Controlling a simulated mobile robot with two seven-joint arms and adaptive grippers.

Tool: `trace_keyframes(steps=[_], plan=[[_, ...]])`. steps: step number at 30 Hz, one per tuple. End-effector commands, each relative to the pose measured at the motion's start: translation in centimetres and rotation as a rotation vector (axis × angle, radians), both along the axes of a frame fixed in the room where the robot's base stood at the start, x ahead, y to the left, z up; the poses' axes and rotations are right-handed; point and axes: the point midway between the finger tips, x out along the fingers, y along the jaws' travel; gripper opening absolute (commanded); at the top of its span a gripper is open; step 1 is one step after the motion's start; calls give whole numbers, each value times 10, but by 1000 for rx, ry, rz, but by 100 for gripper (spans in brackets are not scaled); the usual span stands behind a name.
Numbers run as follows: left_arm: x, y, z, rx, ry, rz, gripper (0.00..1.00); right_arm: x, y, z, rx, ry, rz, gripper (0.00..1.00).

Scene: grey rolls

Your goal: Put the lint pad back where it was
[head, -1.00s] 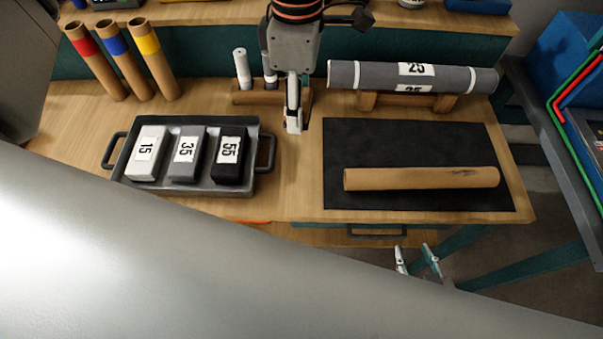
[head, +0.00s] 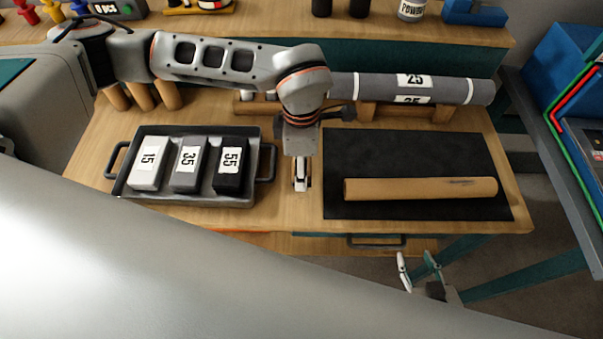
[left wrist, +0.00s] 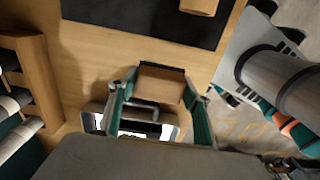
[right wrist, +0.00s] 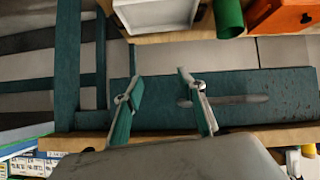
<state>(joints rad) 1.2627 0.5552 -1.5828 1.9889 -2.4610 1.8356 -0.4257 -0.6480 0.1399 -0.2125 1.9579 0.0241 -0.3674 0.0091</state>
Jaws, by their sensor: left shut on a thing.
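My left gripper (head: 301,187) is over the bare wood between the tray and the black mat. In the left wrist view its fingers (left wrist: 158,108) are closed on a small brown block with a dark edge (left wrist: 160,84), which appears to be the lint pad. In the head view the fingers mostly hide this block. I cannot tell whether it touches the table. My right gripper (head: 420,268) is below the table's front edge, its fingers apart. The right wrist view shows nothing between them (right wrist: 160,90).
A grey tray (head: 190,199) with blocks 15, 35 and 55 is on the left. A cardboard tube (head: 420,188) lies on the black mat (head: 420,150). A grey roll (head: 450,90) rests on a wooden stand behind.

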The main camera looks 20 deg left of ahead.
Motion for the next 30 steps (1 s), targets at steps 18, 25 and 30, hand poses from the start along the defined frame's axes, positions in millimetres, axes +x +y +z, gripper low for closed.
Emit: trace_keyframes(steps=[18,25,30], plan=[[0,0,-41,-1,-1,-1,25,2,0,7,1,-7,-1,40],[0,0,-45,0,-1,-1,58,1,0,3,1,-6,0,40],[0,0,-44,0,-1,-1,65,1,0,3,1,-5,0,40]])
